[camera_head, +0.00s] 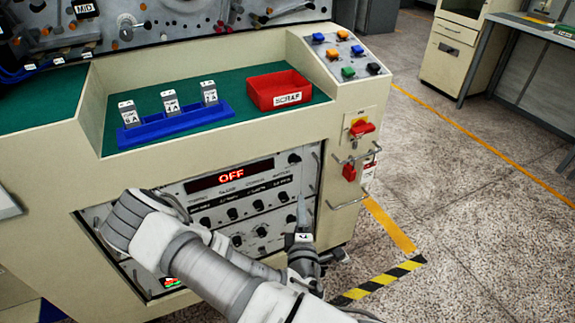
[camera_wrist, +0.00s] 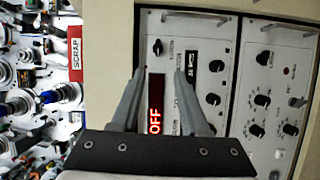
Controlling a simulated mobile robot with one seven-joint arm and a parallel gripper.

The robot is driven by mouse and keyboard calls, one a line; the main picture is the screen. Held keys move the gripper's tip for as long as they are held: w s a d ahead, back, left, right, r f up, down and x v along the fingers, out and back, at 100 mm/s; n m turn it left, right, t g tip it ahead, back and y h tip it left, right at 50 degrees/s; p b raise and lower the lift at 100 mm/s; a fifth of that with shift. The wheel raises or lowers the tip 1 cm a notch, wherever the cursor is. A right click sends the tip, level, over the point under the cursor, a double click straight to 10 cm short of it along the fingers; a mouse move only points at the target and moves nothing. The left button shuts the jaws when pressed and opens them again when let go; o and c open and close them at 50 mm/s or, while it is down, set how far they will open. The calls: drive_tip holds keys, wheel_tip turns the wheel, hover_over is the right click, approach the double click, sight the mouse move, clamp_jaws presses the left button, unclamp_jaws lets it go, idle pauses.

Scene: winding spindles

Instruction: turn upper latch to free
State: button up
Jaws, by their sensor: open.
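Two red handles sit one above the other on the right corner of the cream cabinet, the upper one (camera_head: 361,128) by a yellow label plate and the lower one (camera_head: 349,172) below it. I cannot read which settings their labels give. My gripper (camera_head: 304,208) is in front of the cabinet's front panel, left of and below both red handles, apart from them. In the wrist view its two fingers (camera_wrist: 159,80) are spread with nothing between them but the panel behind. The red handles are not clearly seen in the wrist view.
The front panel carries a red OFF display (camera_head: 230,176), a black knob (camera_head: 294,157) and metal pull handles. A red SCRAP bin (camera_head: 279,90) and a blue rack (camera_head: 175,127) stand on the green top. Open floor (camera_head: 470,190) lies to the right.

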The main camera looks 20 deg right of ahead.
drive_tip(key=b, duration=0.8)
approach(295, 163)
drive_tip(key=shift+n, duration=0.4)
drive_tip(key=b+x, duration=0.1)
drive_tip(key=x, duration=0.7)
drive_tip(key=shift+w+d+b, duration=0.1)
drive_tip(key=shift+w+b, duration=0.3)
drive_tip(key=shift+c, duration=0.2)
clamp_jaws()
